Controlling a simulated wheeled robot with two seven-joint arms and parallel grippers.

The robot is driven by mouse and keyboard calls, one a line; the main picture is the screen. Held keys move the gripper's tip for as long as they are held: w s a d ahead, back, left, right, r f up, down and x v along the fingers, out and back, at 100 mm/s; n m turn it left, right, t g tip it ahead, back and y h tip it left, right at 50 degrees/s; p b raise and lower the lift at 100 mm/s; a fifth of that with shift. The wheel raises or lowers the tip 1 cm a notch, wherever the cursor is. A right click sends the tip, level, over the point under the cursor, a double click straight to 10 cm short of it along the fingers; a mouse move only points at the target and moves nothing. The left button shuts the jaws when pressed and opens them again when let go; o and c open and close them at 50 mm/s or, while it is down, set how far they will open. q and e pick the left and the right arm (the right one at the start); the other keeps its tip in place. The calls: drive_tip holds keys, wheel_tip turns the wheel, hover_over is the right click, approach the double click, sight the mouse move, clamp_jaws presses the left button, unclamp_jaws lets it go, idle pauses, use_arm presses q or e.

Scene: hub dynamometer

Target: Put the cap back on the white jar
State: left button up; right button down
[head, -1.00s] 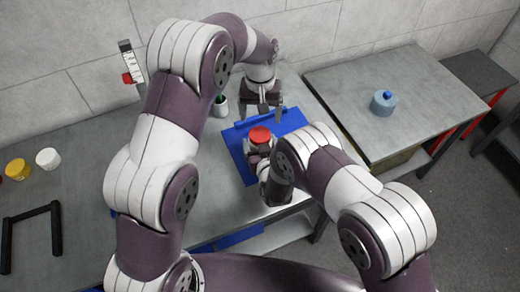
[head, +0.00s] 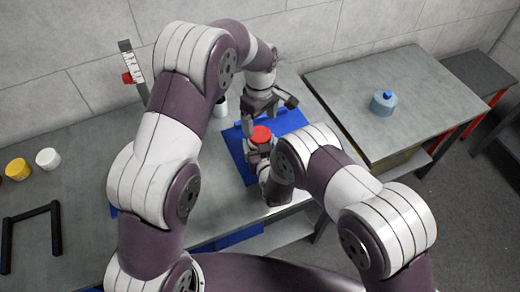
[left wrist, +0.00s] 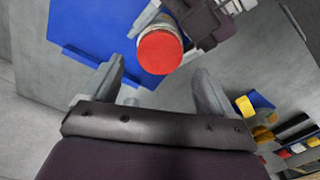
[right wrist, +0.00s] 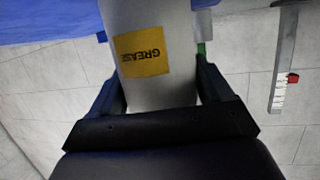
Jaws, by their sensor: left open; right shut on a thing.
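The white jar (right wrist: 150,20), with a yellow GREASE label that reads upside down in the right wrist view, is held by my right gripper (right wrist: 152,55), shut around its sides. In the head view it is mostly hidden by my arm. A round red cap (head: 261,135) sits at the jar's top; it also shows face-on in the left wrist view (left wrist: 160,53). I cannot tell whether it is seated or loose. My left gripper (head: 268,115) is open, just above and behind the cap. In the left wrist view the cap lies beyond and between its fingers, apparently untouched.
A blue mat (head: 235,150) lies beneath the jar on the grey bench. A small white container (head: 220,107) stands behind. White (head: 48,158) and yellow (head: 18,169) pots and a black frame (head: 55,232) are at left. A side table (head: 425,90) holds a blue-grey cylinder (head: 383,103).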

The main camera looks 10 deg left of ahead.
sight(260, 134)
use_arm(q)
wheel_tip(260, 134, down, 5)
idle(0.3)
drive_tip(key=c, duration=1.1)
drive_tip(key=m, duration=0.6)
drive_tip(key=shift+m, duration=0.4)
drive_tip(key=m, duration=0.9)
drive_tip(key=o, duration=1.2)
